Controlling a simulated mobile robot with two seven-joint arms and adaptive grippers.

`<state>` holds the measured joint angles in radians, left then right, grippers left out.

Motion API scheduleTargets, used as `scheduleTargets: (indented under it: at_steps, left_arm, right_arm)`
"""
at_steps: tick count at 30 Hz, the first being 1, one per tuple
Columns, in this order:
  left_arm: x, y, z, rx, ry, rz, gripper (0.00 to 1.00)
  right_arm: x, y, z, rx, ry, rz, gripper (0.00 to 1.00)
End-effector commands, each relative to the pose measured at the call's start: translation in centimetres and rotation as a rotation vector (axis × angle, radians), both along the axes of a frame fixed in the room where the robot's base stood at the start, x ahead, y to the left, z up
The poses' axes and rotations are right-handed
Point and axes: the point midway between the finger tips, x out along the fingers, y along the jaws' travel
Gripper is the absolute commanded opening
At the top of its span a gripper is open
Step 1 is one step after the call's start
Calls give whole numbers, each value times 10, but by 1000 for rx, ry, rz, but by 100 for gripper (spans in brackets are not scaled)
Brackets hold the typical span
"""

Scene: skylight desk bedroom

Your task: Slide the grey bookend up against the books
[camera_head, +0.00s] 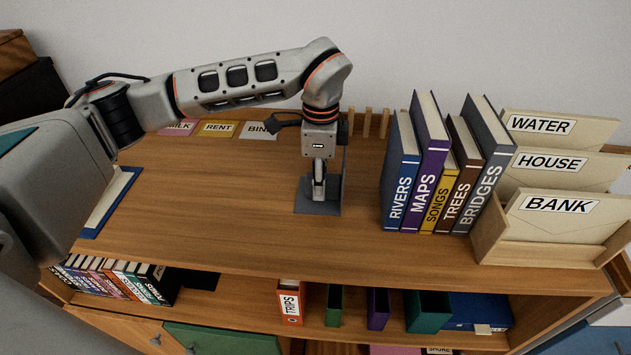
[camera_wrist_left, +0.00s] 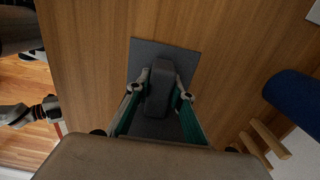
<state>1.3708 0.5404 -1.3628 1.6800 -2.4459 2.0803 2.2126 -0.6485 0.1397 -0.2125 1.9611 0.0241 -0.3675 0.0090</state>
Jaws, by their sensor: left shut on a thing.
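The grey bookend (camera_head: 319,209) stands on the wooden desk top, its flat base on the wood and its upright plate partly hidden behind my gripper. My left gripper (camera_head: 319,190) reaches down over it and is shut on it. In the left wrist view, my gripper's fingers (camera_wrist_left: 160,88) close on a dark grey block above the bookend's base plate (camera_wrist_left: 180,48). The row of upright books starts to the right with the blue RIVERS book (camera_head: 401,172), then the purple MAPS book (camera_head: 428,160). A strip of bare desk separates bookend and books.
A wooden letter holder (camera_head: 535,247) with envelopes stands right of the books. Wooden pegs (camera_head: 367,122) and the RENT card (camera_head: 218,128) are at the back. A blue folder (camera_head: 112,205) lies left. The desk's front edge (camera_head: 330,268) is close; the desk middle-left is clear.

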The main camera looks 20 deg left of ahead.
Motion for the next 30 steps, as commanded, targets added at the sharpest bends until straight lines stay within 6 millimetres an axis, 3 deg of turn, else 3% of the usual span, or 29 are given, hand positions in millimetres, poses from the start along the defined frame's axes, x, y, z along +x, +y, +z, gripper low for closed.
scheduleTargets:
  at_steps: [30]
  left_arm:
    - [8, -32, 1, -1, -1, -1, 0]
  right_arm:
    - [-1, 0, -3, 0, 1, 0, 54]
